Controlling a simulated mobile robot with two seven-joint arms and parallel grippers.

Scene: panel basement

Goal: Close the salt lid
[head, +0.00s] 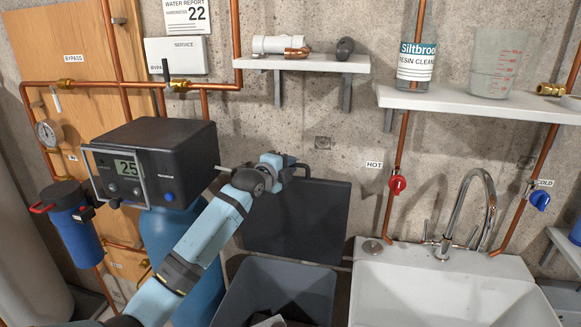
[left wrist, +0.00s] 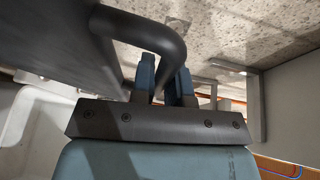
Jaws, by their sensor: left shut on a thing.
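The salt lid (head: 300,222) is a dark grey panel standing raised behind the open grey salt bin (head: 232,300). My left gripper (head: 288,170) is at the lid's upper left edge, its arm crossing in front of the softener. In the left wrist view, its blue fingers (left wrist: 168,80) are shut on a dark bent handle (left wrist: 158,36) attached to the dark lid (left wrist: 55,35). The handle is mostly hidden in the head view. My right gripper is not in view.
A white sink (head: 440,290) with a curved tap (head: 462,205) stands right of the bin. The black softener head (head: 165,150) on a blue tank (head: 165,235) stands to the left. A wall shelf (head: 312,63) hangs above the lid.

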